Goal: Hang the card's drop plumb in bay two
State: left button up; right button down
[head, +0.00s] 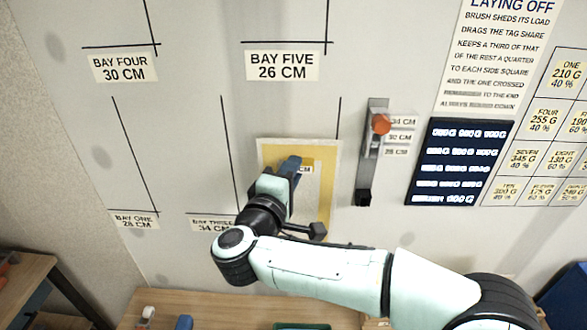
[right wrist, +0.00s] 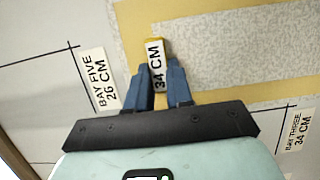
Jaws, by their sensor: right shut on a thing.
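My right gripper (head: 292,168) is in front of the wall and shut on a small yellow-tipped tab marked 34 CM (right wrist: 157,62). In the right wrist view, my right gripper's two blue fingers (right wrist: 160,72) stand on either side of that tab. Behind it is a speckled grey sheet with an ochre border (head: 322,205), also in the right wrist view (right wrist: 230,45). My arm hides its lower left. Whether the tab is fixed to this sheet, I cannot tell. I cannot read a bay two label. My left gripper is not in view.
Wall labels show bay one (head: 135,220), bay three (head: 211,223), bay four (head: 123,67) and bay five (head: 282,65). A dark rail with an orange knob (head: 381,124) stands right of the sheet, then a dark panel (head: 459,162). A wooden table (head: 240,309) lies below.

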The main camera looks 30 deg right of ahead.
aim_at(292, 153)
jog(key=w+d+p, duration=0.1)
jog(key=w, duration=0.1)
jog(key=w+d+p, duration=0.1)
jog(key=w, duration=0.1)
jog(key=w+d, duration=0.1)
jog(key=w, duration=0.1)
jog(key=shift+d+p, duration=0.2)
jog(key=shift+p, duration=0.2)
jog(key=shift+w+d, duration=0.45)
jog(key=shift+d, duration=0.05)
jog(key=shift+w+d, duration=0.1)
jog(key=shift+w, duration=0.3)
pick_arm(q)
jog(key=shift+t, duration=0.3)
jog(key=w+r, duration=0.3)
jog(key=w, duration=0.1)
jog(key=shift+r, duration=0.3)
pick_arm(e)
jog(key=shift+w+d, duration=0.4)
jog(key=shift+w, duration=0.25)
jog(key=shift+w+d, duration=0.4)
jog(key=shift+w, duration=0.2)
